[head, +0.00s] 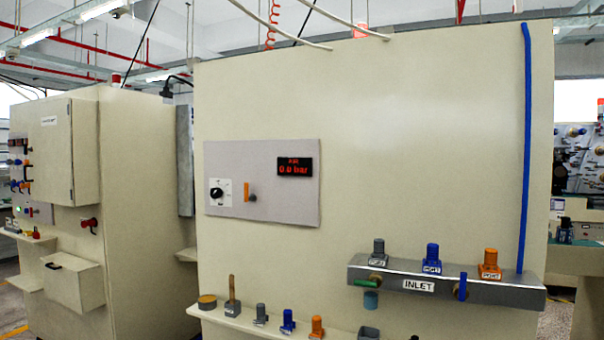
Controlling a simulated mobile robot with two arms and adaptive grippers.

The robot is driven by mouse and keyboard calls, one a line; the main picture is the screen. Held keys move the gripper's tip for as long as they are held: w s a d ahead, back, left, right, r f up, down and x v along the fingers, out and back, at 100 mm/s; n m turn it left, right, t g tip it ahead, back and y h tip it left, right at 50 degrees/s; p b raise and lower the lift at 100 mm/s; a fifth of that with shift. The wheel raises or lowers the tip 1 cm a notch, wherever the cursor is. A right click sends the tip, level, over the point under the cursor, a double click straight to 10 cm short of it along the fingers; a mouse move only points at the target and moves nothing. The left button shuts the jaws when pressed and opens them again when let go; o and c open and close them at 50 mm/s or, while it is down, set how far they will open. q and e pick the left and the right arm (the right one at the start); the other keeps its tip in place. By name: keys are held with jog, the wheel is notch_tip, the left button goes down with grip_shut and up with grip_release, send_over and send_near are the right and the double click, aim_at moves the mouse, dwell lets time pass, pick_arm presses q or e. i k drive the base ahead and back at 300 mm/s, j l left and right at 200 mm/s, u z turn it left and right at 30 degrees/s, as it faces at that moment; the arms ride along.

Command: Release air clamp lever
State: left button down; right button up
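A grey panel (262,213) is set on the front of the large cream cabinet (420,130). On it is a small orange lever (246,190), standing about upright beside a brown fitting (253,198). I take this to be the air clamp lever, but no label on it is readable. Left of it is a black rotary knob (217,193) on a white dial plate. Up and right of it, a display (295,167) reads 0.0 bar in red. Neither of my grippers is in view.
A grey manifold (440,286) marked INLET sticks out at lower right, with grey, blue and orange fittings on top and a green and a blue handle in front. A shelf (245,321) below the panel bears several small parts. Another cabinet (130,180) stands left.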

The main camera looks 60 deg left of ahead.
aim_at(246, 192)
jog(key=u, duration=0.45)
jog(key=j+u, duration=0.1)
jog(key=u, duration=0.4)
jog(key=i+u, duration=0.1)
jog(key=u, duration=0.8)
jog(key=i+j+u, duration=0.15)
jog(key=i+u, duration=0.15)
jog(key=i, duration=0.55)
